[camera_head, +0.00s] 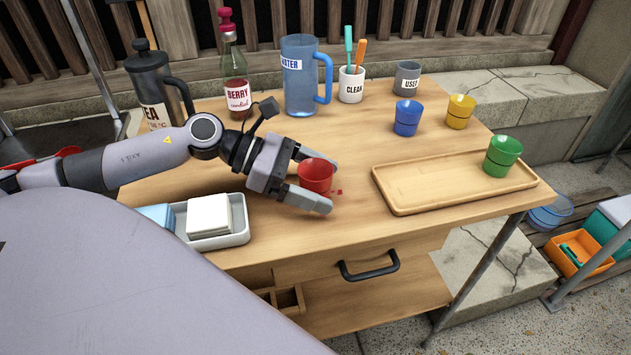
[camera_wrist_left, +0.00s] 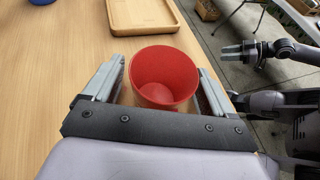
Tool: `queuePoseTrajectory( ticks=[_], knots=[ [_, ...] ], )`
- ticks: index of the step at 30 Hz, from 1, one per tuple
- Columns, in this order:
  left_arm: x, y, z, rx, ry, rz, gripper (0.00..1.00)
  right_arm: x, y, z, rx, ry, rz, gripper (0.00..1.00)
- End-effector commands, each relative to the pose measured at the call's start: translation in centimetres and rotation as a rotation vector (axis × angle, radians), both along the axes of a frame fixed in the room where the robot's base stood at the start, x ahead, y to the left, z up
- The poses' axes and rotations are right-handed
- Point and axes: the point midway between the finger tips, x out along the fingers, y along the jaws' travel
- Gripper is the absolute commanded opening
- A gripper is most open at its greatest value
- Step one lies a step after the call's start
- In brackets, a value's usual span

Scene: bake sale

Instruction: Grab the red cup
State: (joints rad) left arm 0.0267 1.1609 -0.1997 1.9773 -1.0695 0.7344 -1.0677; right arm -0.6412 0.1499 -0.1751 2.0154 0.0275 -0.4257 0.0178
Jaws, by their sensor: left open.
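The red cup (camera_head: 315,176) stands upright on the wooden table, with small red spots on the wood beside it. My left gripper (camera_head: 328,184) is open around it, one finger on the far side and one on the near side. In the left wrist view the empty red cup (camera_wrist_left: 164,79) sits between the two fingers of my left gripper (camera_wrist_left: 163,85), with a gap at each side. My right gripper (camera_wrist_left: 238,52) shows in the left wrist view, off the table's edge; its finger gap is hard to make out.
A wooden tray (camera_head: 396,206) lies to the right, with a green cup (camera_head: 502,156) on it. Blue (camera_head: 407,118) and yellow (camera_head: 459,111) cups stand behind. A water pitcher (camera_head: 300,80), berry bottle (camera_head: 235,85) and napkin tray (camera_head: 238,237) are near my left arm.

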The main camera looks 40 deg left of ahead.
Motion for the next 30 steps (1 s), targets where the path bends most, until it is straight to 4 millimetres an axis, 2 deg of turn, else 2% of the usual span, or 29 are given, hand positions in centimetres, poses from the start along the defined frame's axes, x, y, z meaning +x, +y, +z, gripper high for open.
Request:
queuePoseTrajectory(
  ticks=[6,14,19,20,30],
  knots=[
    [0.62,-1.1,-0.43,-0.001,0.0,0.0,0.85,0.0,0.07,0.1,0.004,0.001,-0.005,0.43],
    [0.65,-1.18,-0.54,0.0,0.001,0.0,0.85,0.0,0.06,0.03,0.004,0.002,-0.007,0.43],
    [0.63,-1.17,-0.53,0.0,0.0,0.0,0.33,-0.01,0.04,0.02,0.003,0.002,-0.006,0.43],
    [0.63,-1.17,-0.54,0.0,0.0,0.0,0.31,-0.01,0.04,0.02,0.003,0.002,-0.006,0.43],
    [0.64,-1.16,-0.28,0.0,-0.001,0.0,0.3,-0.05,-0.1,-0.01,-0.004,0.002,-0.001,0.43]
  ],
)
